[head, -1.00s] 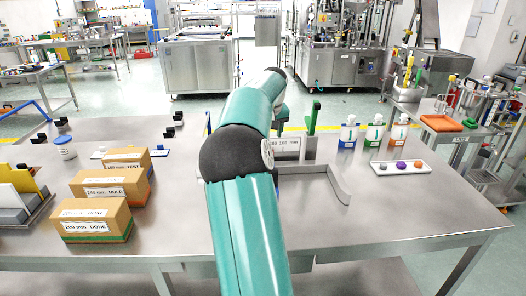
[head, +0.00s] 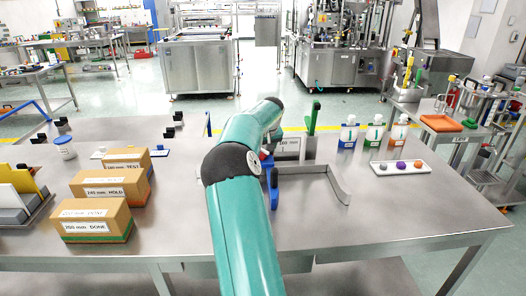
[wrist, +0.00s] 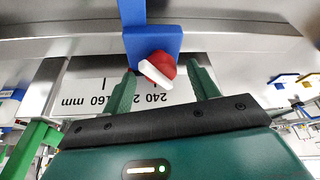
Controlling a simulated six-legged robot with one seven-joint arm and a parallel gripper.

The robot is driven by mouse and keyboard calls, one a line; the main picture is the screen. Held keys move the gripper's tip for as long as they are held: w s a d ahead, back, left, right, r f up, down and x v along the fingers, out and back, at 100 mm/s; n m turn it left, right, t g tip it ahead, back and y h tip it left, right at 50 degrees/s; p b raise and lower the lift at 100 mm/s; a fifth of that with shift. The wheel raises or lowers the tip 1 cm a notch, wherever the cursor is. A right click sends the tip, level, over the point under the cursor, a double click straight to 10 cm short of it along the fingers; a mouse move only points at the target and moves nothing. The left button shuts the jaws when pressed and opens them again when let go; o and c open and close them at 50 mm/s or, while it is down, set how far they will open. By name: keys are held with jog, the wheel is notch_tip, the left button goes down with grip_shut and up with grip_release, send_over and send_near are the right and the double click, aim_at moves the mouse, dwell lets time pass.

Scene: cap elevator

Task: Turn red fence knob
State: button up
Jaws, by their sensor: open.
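The red knob (wrist: 166,66) with a white pointer bar sits on a blue fence block (wrist: 146,44) in the wrist view. The pointer bar lies at a slant. My gripper (wrist: 161,70) is open, with one green finger on each side of the knob and a visible gap to each. The fingertips reach about level with the knob; I cannot tell their exact depth. In the head view my arm hides the gripper and most of the fence. A blue part of the fence (head: 274,190) shows just right of my arm.
A printed mm scale (wrist: 100,98) lies below the knob. A green lever (head: 313,118) stands at the back of the metal fixture. Colored bottles (head: 374,134) and a white tray of caps (head: 403,167) are at right. Labelled boxes (head: 95,222) are at left. The front right tabletop is clear.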

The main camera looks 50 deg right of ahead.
jog(key=shift+w+d+f, duration=0.1)
jog(key=shift+w+f, duration=0.05)
jog(key=shift+f, duration=0.35)
jog(key=shift+c, duration=0.5)
jog(key=c, duration=0.9)
jog(key=shift+m, duration=0.3)
jog(key=m+h, duration=0.1)
jog(key=m, duration=0.2)
jog(key=shift+w+g, duration=0.15)
jog(key=shift+g, duration=0.25)
jog(key=shift+w+a+m+g+h, duration=0.1)
jog(key=shift+m+g+h, duration=0.2)
jog(key=shift+m, duration=0.65)
jog(key=shift+a+m+g+h, duration=0.15)
jog(key=shift+m+g, duration=0.25)
jog(key=shift+m, duration=0.55)
